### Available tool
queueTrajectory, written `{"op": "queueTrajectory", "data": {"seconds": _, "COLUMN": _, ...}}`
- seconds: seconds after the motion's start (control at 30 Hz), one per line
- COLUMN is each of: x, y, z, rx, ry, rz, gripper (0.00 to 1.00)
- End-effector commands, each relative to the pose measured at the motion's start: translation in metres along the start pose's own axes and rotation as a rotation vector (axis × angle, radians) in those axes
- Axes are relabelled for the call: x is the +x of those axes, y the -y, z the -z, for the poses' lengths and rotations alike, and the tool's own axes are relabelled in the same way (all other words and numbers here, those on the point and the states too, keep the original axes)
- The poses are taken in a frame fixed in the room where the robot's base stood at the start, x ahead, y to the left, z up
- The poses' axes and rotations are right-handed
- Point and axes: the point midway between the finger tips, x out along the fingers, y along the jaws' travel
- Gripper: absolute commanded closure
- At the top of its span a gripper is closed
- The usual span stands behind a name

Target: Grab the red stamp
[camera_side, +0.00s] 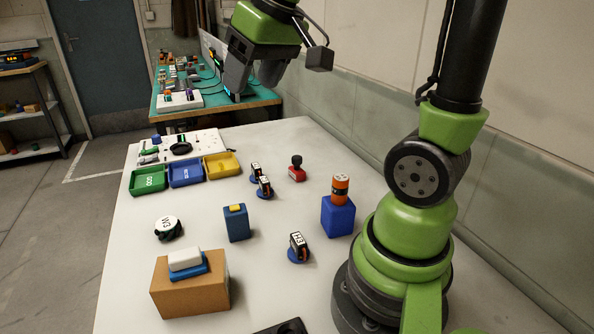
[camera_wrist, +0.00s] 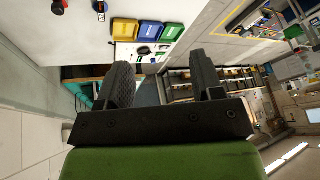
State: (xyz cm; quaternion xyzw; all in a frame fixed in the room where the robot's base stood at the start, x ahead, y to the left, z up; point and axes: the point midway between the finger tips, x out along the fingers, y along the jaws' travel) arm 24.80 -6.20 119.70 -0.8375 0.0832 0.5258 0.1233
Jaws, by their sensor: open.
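The red stamp (camera_side: 297,174) stands upright on the white table, right of the middle, with a black knob on top. In the wrist view the stamp (camera_wrist: 58,8) shows at the top left edge, partly cut off. My gripper (camera_side: 252,82) is open and empty. It is high above the far end of the table, up and left of the stamp in the side view, and well apart from it. In the wrist view both fingers of my gripper (camera_wrist: 161,66) are spread with nothing between them.
Two small servos on blue discs (camera_side: 262,186) stand just left of the stamp. An orange cylinder (camera_side: 340,189) tops a blue block (camera_side: 338,217) nearer. Green (camera_side: 149,181), blue (camera_side: 186,174) and yellow (camera_side: 221,166) trays lie left. A cardboard box (camera_side: 190,290) is at front left.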

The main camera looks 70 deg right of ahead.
Motion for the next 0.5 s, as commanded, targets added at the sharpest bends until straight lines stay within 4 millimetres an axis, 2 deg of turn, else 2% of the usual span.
{"op": "queueTrajectory", "data": {"seconds": 0.03, "x": 0.015, "y": -0.019, "z": 0.014, "rx": 0.000, "ry": 0.034, "rz": -0.027, "gripper": 0.39}}
{"op": "queueTrajectory", "data": {"seconds": 0.1, "x": 0.035, "y": -0.045, "z": 0.029, "rx": -0.016, "ry": 0.071, "rz": -0.055, "gripper": 0.39}}
{"op": "queueTrajectory", "data": {"seconds": 0.23, "x": 0.074, "y": -0.101, "z": 0.045, "rx": -0.044, "ry": 0.146, "rz": -0.091, "gripper": 0.39}}
{"op": "queueTrajectory", "data": {"seconds": 0.4, "x": 0.127, "y": -0.177, "z": 0.040, "rx": -0.074, "ry": 0.238, "rz": -0.106, "gripper": 0.39}}
{"op": "queueTrajectory", "data": {"seconds": 0.5, "x": 0.150, "y": -0.210, "z": 0.029, "rx": -0.087, "ry": 0.277, "rz": -0.103, "gripper": 0.39}}
